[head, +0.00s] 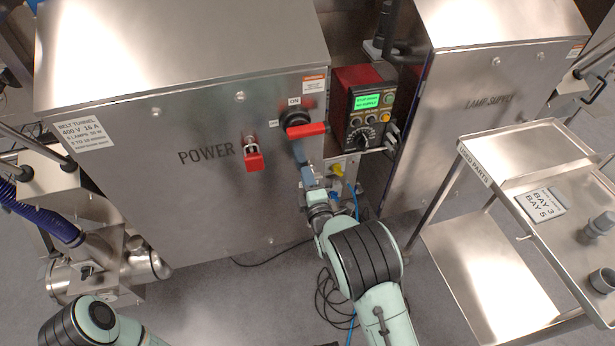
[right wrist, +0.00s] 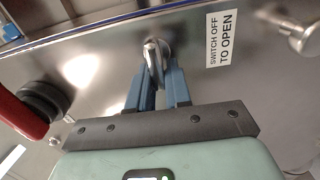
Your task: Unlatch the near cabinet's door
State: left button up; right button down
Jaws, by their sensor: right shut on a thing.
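The near cabinet (head: 210,210) is a steel box marked POWER. Its red switch handle (head: 306,130) lies level, with an ON label above it; its red end shows at the left of the right wrist view (right wrist: 22,118). My right gripper (head: 299,150) reaches up to the front, just under the handle. In the right wrist view its blue fingers (right wrist: 157,68) are closed around a small metal latch (right wrist: 155,52), beside a label reading SWITCH OFF TO OPEN (right wrist: 221,40). The fingers hide part of the latch. My left gripper is not in view.
A red padlock (head: 253,159) hangs left of the switch. A control box (head: 365,108) with a green screen stands right of the cabinet. Beyond it are the LAMP SUPPLY cabinet (head: 480,120) and a steel cart (head: 490,270). Cables lie on the floor near my right arm.

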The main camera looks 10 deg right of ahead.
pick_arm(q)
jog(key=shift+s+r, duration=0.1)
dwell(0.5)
pick_arm(e)
jog(key=c, duration=1.1)
grip_release()
jog(key=shift+c, duration=0.2)
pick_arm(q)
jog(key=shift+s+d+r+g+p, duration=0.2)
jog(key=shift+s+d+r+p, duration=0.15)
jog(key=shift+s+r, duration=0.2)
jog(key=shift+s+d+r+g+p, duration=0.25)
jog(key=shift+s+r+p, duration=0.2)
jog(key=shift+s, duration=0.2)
pick_arm(e)
jog(key=s, duration=1.3)
jog(key=shift+s+d, duration=0.15)
jog(key=shift+d, duration=0.1)
